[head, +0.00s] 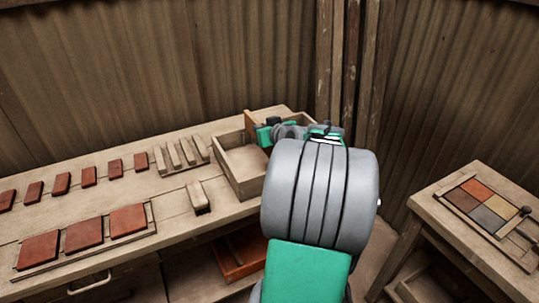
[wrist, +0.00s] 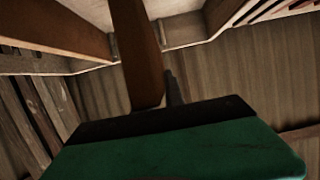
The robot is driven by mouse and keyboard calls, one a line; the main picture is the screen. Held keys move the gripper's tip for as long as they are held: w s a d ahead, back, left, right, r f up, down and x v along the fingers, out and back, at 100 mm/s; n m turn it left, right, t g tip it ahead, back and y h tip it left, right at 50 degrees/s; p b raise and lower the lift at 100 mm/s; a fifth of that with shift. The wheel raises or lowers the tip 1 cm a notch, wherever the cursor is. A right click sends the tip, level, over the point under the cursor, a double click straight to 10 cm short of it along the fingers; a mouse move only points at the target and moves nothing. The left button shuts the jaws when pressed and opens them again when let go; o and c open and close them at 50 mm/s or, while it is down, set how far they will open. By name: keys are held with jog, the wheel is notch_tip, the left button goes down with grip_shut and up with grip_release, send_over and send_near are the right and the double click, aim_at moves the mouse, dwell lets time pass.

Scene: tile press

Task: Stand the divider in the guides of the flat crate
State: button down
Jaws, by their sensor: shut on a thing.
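The flat crate (head: 231,178) is an open wooden box at the back right end of the bench. My gripper (wrist: 152,104) is shut on the divider (wrist: 136,55), a brown wooden board that runs away from the jaws in the wrist view. Pale crate walls (wrist: 185,55) and a small upright strip, like a guide, show beside the board's far part. I cannot tell whether the board sits between guides. In the head view my arm covers the crate's right part, and a brown edge, perhaps the divider, stands at the crate's back.
The bench (head: 100,190) holds several small red tiles, a tray of larger red tiles (head: 84,236), a slatted rack (head: 181,154) and a wooden block (head: 198,197). An orange-brown bin (head: 240,258) is below. A side table (head: 470,240) with coloured tiles stands at right.

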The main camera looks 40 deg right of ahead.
notch_tip(320, 180, down, 8)
jog(key=shift+r, duration=0.25)
jog(key=shift+f, duration=0.2)
jog(key=c, duration=1.4)
grip_release()
jog(key=shift+r, duration=0.1)
jog(key=shift+r, duration=0.2)
jog(key=shift+s+r, duration=0.1)
jog(key=shift+s, duration=0.25)
jog(key=v, duration=1.1)
jog(key=shift+a+b, duration=0.15)
jog(key=shift+b, duration=0.15)
